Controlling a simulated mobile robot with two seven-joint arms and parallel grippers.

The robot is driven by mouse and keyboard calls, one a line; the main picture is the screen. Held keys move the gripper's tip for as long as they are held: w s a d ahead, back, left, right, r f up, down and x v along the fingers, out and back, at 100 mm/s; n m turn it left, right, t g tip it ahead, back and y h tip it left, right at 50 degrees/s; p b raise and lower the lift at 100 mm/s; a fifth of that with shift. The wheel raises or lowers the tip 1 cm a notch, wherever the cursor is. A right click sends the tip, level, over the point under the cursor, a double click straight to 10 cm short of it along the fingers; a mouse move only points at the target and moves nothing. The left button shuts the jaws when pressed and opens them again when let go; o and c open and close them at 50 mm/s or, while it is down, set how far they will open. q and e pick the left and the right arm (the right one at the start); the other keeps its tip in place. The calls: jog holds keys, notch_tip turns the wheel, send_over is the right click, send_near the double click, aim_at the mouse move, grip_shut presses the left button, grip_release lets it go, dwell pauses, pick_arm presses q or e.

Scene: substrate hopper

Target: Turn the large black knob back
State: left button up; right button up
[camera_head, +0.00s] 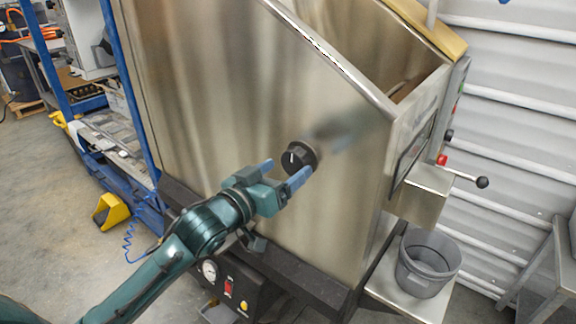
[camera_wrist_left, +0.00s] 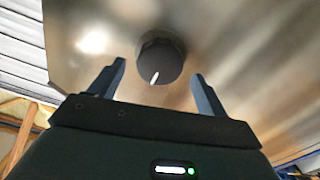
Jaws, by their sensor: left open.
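The large black knob (camera_head: 298,157) sticks out of the steel hopper's front wall (camera_head: 230,90). It carries a white pointer line. In the left wrist view the knob (camera_wrist_left: 161,60) is ahead of the fingers, with its white line toward the lower left of its face. My left gripper (camera_head: 284,171) is open, its two blue fingers pointing at the knob. In the left wrist view the open fingers (camera_wrist_left: 158,84) stand to either side of the knob's lower part, with gaps on both sides. I cannot tell how far the tips reach along the knob. My right gripper is not in view.
A lever with a black ball (camera_head: 482,182) and a red button (camera_head: 441,160) are on the hopper's right side. A grey bucket (camera_head: 427,264) stands on a low shelf at right. A gauge (camera_head: 209,270) and switches sit below. A blue frame (camera_head: 130,95) stands left.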

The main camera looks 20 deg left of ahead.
pick_arm(q)
jog(key=shift+x, duration=1.1)
jog(key=shift+c, duration=0.6)
